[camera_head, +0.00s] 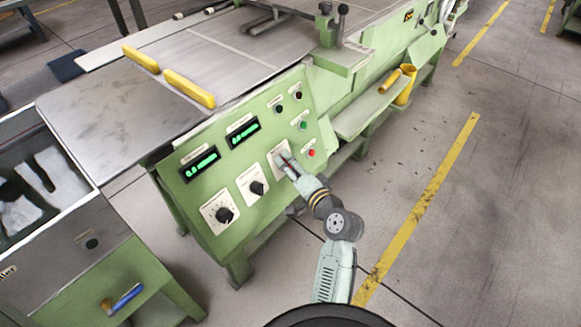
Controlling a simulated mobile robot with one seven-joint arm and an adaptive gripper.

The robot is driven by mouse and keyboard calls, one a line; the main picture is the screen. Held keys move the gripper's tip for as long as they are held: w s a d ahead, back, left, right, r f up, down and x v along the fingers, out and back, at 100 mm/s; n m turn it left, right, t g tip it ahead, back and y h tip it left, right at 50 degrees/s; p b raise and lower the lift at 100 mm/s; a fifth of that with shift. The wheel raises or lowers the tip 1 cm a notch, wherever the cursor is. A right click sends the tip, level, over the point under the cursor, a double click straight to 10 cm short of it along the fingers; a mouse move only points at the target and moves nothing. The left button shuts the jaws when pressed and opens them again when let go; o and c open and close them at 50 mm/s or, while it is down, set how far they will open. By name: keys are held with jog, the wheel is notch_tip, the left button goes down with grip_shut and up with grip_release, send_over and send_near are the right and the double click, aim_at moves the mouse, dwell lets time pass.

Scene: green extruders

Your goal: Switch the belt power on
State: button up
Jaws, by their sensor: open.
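The green control panel (240,220) stands in the middle of the view. It has two lit green displays, a left black rotary knob (224,214) and a middle black rotary knob (257,187) on white plates. A third white plate (277,157) is to their upper right. My gripper (285,161) is open in front of this third plate, very close to it; contact cannot be told. It mostly hides whatever control sits there. A green button (303,125) and a red button (311,153) are right of my gripper. The panel labels are too small to read, so the belt power switch cannot be identified.
Two yellow bars (189,88) lie on the metal table above the panel. A clamp (335,30) stands on the machine. A yellow container (404,88) sits on a side shelf. The floor right of my arm is clear, with a yellow line (428,205).

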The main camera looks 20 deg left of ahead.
jog(key=v, duration=0.7)
jog(key=shift+s+d, duration=0.2)
jog(key=shift+r, duration=0.15)
